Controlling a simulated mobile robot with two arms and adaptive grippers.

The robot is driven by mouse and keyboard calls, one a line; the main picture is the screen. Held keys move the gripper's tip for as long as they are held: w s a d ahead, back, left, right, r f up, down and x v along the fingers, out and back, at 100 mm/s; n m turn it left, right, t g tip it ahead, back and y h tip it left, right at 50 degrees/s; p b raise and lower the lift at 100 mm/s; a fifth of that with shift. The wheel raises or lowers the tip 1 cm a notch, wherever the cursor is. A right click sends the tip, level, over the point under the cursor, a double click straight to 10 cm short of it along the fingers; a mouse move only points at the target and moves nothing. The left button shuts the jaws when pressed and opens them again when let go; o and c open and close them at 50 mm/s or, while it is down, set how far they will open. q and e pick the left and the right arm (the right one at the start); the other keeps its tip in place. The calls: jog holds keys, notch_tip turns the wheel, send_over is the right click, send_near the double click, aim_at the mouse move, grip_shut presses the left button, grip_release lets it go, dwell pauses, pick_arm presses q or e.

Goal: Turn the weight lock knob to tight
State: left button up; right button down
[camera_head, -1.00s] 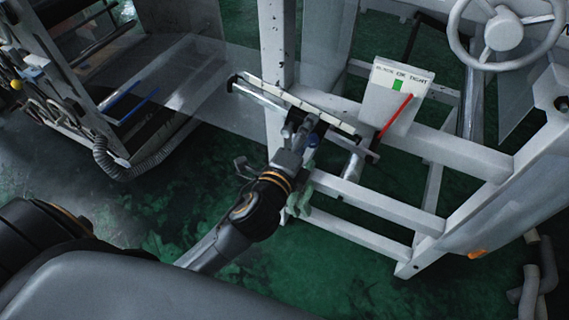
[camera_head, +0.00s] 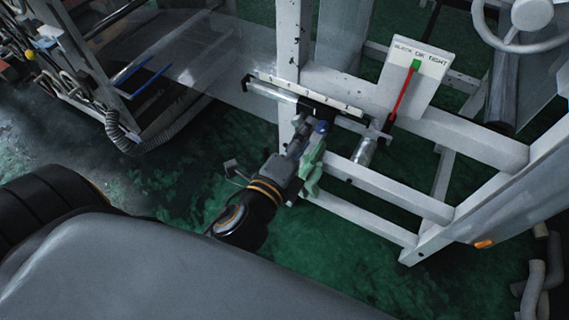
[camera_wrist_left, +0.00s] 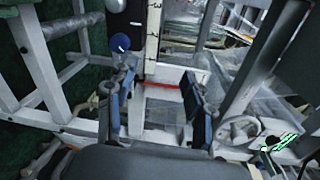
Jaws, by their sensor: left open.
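A small blue knob (camera_head: 321,127) sits just under the pale graduated bar (camera_head: 330,103) on the white frame. It also shows in the left wrist view (camera_wrist_left: 120,42), beyond the tip of the left-hand finger. My left gripper (camera_head: 303,128) is right beside the knob on its left; the wrist view shows its two fingers (camera_wrist_left: 157,95) apart with nothing between them. I cannot tell whether a finger touches the knob. The gauge plate (camera_head: 428,57) reads slack, OK, tight, and its red needle (camera_head: 403,93) points at the green OK mark. My right gripper is not in view.
A green cloth (camera_head: 313,167) hangs by the frame close to my left gripper. A silver cylinder (camera_head: 364,152) hangs right of the knob. White rails (camera_head: 395,198) cross below. A handwheel (camera_head: 531,14) is at upper right.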

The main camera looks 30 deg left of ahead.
pick_arm(q)
jog(key=s, duration=0.7)
jog(key=shift+s+r, duration=0.15)
jog(key=shift+s, duration=0.15)
jog(key=shift+a, duration=0.15)
dwell(0.8)
jog(key=s+f+n+g, duration=0.3)
jog(key=f+g, duration=0.1)
jog(key=f, duration=1.6)
jog(key=s+f+n+g, duration=0.2)
jog(key=f+n+g, duration=0.2)
jog(key=f, duration=1.5)
jog(key=s+a+f+n+g, duration=0.4)
jog(key=s+f+n, duration=0.1)
jog(key=s+f, duration=0.5)
jog(key=s+a+f+n+g, duration=0.4)
jog(key=s+f+n, duration=0.1)
jog(key=s+f, duration=0.5)
jog(key=shift+s+f+n, duration=0.35)
jog(key=shift+s+n, duration=0.05)
jog(key=shift+s, duration=0.3)
